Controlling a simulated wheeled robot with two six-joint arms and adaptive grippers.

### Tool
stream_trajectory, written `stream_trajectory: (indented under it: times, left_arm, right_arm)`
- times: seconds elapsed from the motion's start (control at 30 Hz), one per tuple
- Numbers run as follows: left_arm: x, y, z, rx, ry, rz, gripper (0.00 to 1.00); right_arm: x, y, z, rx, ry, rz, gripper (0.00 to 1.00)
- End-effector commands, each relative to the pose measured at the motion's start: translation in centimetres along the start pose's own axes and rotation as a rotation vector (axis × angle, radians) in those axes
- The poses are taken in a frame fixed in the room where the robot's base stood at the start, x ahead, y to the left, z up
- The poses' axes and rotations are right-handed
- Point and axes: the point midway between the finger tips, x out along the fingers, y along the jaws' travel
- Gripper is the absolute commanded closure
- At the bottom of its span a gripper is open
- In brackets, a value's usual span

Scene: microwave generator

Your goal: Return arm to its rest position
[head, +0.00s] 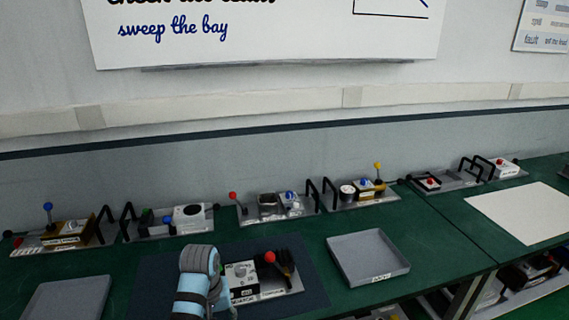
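One of my arms, light blue with grey joints (198,285), rises from the bottom edge left of centre, probably the left one. Its bent joint stands in front of the left end of a control unit (262,295) on a dark mat (150,290). That unit has a white box with a dial (241,274), a red ball knob (269,257) and a dark forked part (287,264) at its right. I cannot make out a gripper on this arm. The other arm does not show.
A grey tray (368,257) lies right of the mat, another (68,300) at lower left. Several panels with levers and black handles line the back of the green bench (440,255). A white sheet (520,213) lies at right, above a lower shelf with more equipment.

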Motion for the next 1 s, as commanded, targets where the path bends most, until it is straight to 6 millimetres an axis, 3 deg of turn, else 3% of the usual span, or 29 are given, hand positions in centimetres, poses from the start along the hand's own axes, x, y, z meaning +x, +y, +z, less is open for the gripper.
stream_trajectory:
  times: [0.2,0.43,0.67,0.97,1.0]
  left_arm:
    - [4.4,-4.1,4.2,0.019,0.051,-0.004,0.52]
    - [7.1,-9.0,10.6,0.081,0.128,-0.028,0.52]
    - [6.6,-12.9,17.4,0.186,0.202,-0.057,0.52]
    - [2.5,-15.4,24.9,0.345,0.278,-0.068,0.52]
    - [4.3,-15.4,24.4,0.341,0.27,-0.069,0.52]
  right_arm:
    - [0.0,0.0,0.0,0.0,-0.001,0.0,1.0]
    - [0.0,0.1,0.1,-0.001,-0.003,0.001,1.0]
    - [0.0,0.1,0.2,0.0,-0.004,0.001,1.0]
    - [0.0,0.1,0.2,-0.001,-0.003,0.001,1.0]
    - [0.3,0.1,0.1,-0.001,-0.002,0.001,1.0]
